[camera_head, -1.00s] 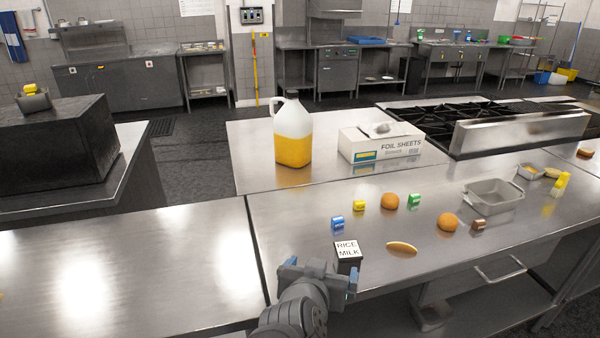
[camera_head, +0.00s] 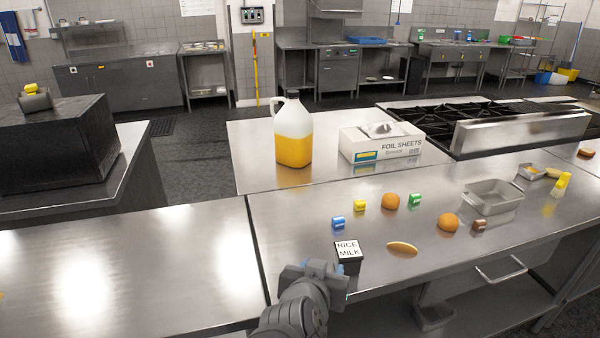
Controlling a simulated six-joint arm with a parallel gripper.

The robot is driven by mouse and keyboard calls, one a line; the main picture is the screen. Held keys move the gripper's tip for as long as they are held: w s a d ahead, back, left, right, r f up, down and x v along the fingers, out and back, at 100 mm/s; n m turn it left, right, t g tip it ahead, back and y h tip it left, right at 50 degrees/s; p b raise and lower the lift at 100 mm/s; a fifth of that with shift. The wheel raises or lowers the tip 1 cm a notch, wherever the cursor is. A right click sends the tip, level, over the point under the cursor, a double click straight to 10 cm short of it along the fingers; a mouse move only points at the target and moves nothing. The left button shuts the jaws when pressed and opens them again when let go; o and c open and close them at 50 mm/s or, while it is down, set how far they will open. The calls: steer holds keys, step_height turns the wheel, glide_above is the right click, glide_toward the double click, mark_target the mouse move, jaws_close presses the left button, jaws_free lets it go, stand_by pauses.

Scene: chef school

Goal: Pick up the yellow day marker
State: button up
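The yellow day marker (camera_head: 360,205) is a small block lying on the steel counter (camera_head: 300,215), between a blue marker (camera_head: 338,223) and an orange round item (camera_head: 390,201). My gripper (camera_head: 320,268) is at the counter's front edge, in front of and left of the yellow marker and well apart from it.
A green marker (camera_head: 414,200), a brown marker (camera_head: 479,224), a second orange round item (camera_head: 448,222) and a flat oval item (camera_head: 402,248) lie to the right. A metal pan (camera_head: 492,197) is farther right.

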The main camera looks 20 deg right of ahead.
steer(key=w+d+r+m+g, duration=0.3)
steer(key=w+d+r, duration=0.2)
steer(key=w+d, duration=0.35)
steer(key=m+g+y, duration=0.2)
steer(key=m+g, duration=0.6)
steer(key=m, duration=0.1)
glide_above(357, 202)
steer(key=a, duration=0.2)
steer(key=f, duration=1.2)
steer(key=shift+s+a+f, duration=0.1)
steer(key=shift+s+a, duration=0.1)
steer(key=shift+w+x, duration=0.15)
steer(key=shift+x, duration=1.2)
steer(key=shift+w+x, duration=0.15)
steer(key=shift+x, duration=1.15)
steer(key=shift+d, duration=0.2)
steer(key=c, duration=1.1)
